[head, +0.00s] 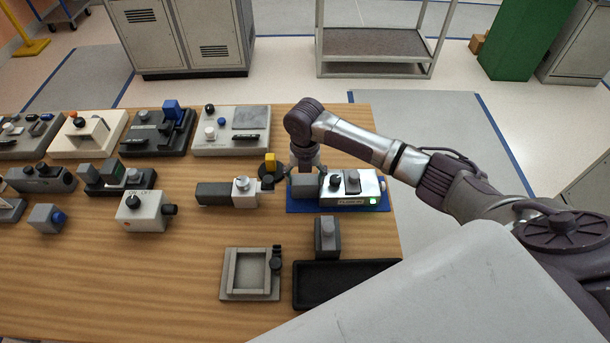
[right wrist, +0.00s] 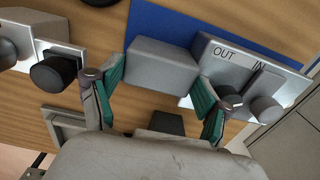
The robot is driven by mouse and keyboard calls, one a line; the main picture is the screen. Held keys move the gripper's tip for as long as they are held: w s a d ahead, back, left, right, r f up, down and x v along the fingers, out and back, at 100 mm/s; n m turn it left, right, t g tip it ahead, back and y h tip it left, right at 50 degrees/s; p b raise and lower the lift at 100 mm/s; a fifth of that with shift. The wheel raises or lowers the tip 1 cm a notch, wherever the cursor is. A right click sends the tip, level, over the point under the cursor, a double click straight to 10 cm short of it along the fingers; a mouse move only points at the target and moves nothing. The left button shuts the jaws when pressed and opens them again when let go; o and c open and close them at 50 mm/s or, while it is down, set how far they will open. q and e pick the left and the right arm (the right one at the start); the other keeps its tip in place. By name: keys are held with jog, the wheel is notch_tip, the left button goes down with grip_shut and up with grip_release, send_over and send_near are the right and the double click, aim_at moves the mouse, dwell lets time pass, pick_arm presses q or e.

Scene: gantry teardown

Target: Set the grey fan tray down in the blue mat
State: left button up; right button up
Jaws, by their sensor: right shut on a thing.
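The grey fan tray (head: 305,189) is a plain grey block at the left end of the blue mat (head: 296,208). My right gripper (head: 305,172) comes down over it from above and is shut on it. In the right wrist view the tray (right wrist: 160,66) lies between the two teal-padded fingers of the gripper (right wrist: 158,88), with the blue mat (right wrist: 165,22) beside it. It is at or just above the mat; I cannot tell whether it touches. My left gripper is not in view.
A silver unit (head: 366,190) marked OUT and IN sits on the mat, just right of the tray. A grey device (head: 228,194) and yellow-topped piece (head: 270,164) stand left. A grey frame (head: 230,282) and black tray (head: 310,301) lie nearer, with a grey block (head: 328,240) behind the tray.

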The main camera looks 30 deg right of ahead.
jog(key=o, duration=1.8)
jog(key=shift+f, duration=0.1)
jog(key=shift+c, duration=0.2)
notch_tip(320, 180, up, 12)
jog(key=b, duration=0.1)
